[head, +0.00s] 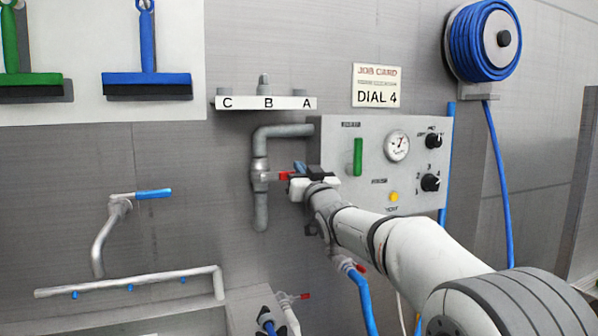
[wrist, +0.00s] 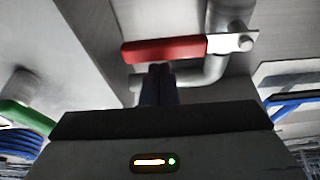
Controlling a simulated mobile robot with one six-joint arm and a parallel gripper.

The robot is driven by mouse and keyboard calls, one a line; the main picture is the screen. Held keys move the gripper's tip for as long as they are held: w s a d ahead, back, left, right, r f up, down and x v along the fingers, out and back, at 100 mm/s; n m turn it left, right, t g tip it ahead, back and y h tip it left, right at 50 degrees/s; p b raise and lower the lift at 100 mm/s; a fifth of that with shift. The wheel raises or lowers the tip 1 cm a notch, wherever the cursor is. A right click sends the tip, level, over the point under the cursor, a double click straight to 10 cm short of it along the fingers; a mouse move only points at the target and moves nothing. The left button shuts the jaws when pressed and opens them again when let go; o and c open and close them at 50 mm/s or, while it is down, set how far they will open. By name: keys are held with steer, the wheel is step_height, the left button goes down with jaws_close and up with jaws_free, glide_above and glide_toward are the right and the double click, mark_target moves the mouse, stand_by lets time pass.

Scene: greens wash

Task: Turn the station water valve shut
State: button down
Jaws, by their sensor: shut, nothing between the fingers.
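The station water valve (head: 261,177) sits on a grey vertical pipe left of the control panel. Its red lever handle (head: 283,176) points right, roughly level and across the pipe. In the wrist view the red handle (wrist: 165,50) lies crosswise, with its metal end and bolt at the right. My gripper (head: 299,168) is at the handle's outer end, partly covering it. In the wrist view my gripper's fingers (wrist: 157,80) are together and empty, with their tips by the handle's lower edge. I cannot tell whether they touch it.
The control panel (head: 335,200) has a green lever (head: 358,156), a gauge (head: 397,146) and black knobs close to my arm. A job card (head: 376,85) reads DIAL 4. A shelf (head: 266,103) marked C, B, A is above. A blue hose reel (head: 484,40) hangs right.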

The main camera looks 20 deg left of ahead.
steer(key=s+d, duration=0.6)
steer(key=s, duration=0.1)
steer(key=s+d+f+m+g+h+p, duration=0.35)
steer(key=d+f+h, duration=0.3)
steer(key=d, duration=0.55)
steer(key=s+d+f+m+g+h+p, duration=0.2)
steer(key=s+d+f+h, duration=0.4)
steer(key=d, duration=0.6)
steer(key=s+d+f+g+p, duration=0.1)
steer(key=s+d+f+g, duration=0.2)
steer(key=s, duration=0.4)
steer(key=s+d+f+m+g+h+p, duration=0.1)
steer(key=s+d+f+g, duration=0.2)
steer(key=s+f, duration=0.2)
steer(key=s+d+f+m+g+p, duration=0.1)
steer(key=s+d+f+g, duration=0.2)
steer(key=s, duration=0.6)
steer(key=shift+s+d+f+p, duration=0.3)
steer(key=shift+s+d+f, duration=0.1)
steer(key=shift+d+f, duration=0.05)
